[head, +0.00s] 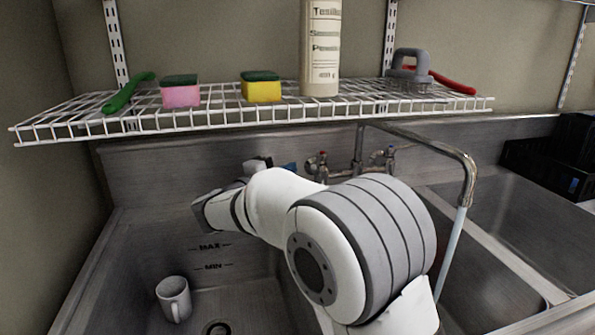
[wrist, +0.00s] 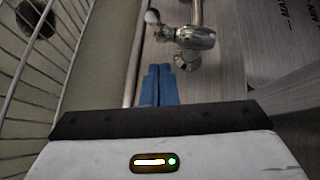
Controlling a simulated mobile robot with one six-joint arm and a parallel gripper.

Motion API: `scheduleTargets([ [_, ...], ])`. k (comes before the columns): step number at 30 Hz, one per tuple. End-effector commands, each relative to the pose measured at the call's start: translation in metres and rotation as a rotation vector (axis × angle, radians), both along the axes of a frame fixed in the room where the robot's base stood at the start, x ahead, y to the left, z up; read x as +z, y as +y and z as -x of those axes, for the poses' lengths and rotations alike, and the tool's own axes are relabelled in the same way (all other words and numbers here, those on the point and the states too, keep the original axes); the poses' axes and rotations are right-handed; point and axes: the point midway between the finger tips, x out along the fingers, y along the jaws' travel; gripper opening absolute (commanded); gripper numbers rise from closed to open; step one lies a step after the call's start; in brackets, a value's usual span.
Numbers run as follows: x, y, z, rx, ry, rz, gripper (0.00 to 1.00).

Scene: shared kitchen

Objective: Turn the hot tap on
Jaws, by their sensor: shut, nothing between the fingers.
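The hot tap (head: 318,164), a metal valve with a red mark, is at the left of the faucet on the back wall of the sink. In the wrist view its lever and metal body (wrist: 193,38) are just beyond my fingertips. My gripper (wrist: 158,68) has blue fingers that are shut together and empty, pointing at the tap with a small gap seeming to remain. In the head view the gripper (head: 290,167) shows partly behind my arm, left of the hot tap. The cold tap (head: 388,158), with a blue mark, is to the right.
The faucet spout (head: 467,175) arches right, and a pale stream (head: 451,245) falls from it. A wire shelf (head: 220,118) with sponges, brushes and a bottle hangs above. A mug (head: 174,298) is in the left basin. Black crates (head: 560,160) stand at the far right.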

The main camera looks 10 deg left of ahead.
Motion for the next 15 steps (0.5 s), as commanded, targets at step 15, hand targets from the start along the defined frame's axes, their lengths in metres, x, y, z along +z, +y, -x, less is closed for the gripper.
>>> scheduleTargets([
  [15, -0.005, 0.037, 0.087, -0.001, 0.001, 0.000, 0.00],
])
